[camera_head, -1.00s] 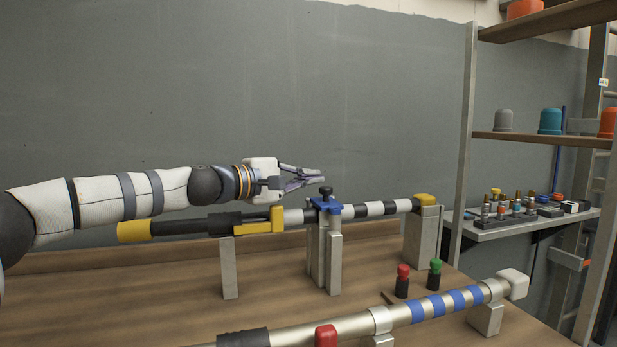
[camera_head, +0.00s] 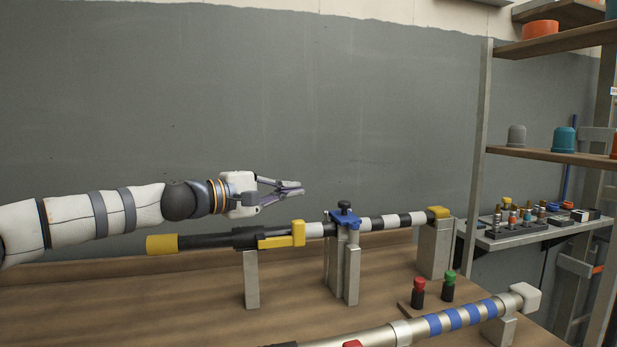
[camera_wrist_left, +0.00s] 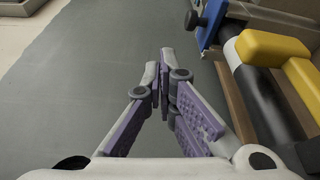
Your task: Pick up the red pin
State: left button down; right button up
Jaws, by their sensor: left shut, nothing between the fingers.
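The red pin (camera_head: 418,288), a red knob on a black body, stands upright on a small dark base on the wooden bench, left of a green-topped pin. My left gripper (camera_head: 300,188) is above and behind the black and yellow pole, well up and left of the red pin. Its fingers are shut and empty; the closed fingertips (camera_wrist_left: 165,55) also show in the left wrist view, with grey wall beyond them. The red pin is not in the left wrist view. My right gripper is not seen in either view.
A black pole with a yellow handle (camera_head: 282,236) lies on grey supports, with a blue clamp (camera_head: 344,218) at its middle. A silver pole with blue bands (camera_head: 455,318) lies in front. A shelf rack (camera_head: 481,140) stands at right. Bare bench (camera_head: 200,310) is at front left.

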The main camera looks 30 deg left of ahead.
aim_at(419, 283)
jog(key=k+l, duration=0.8)
jog(key=l, duration=0.1)
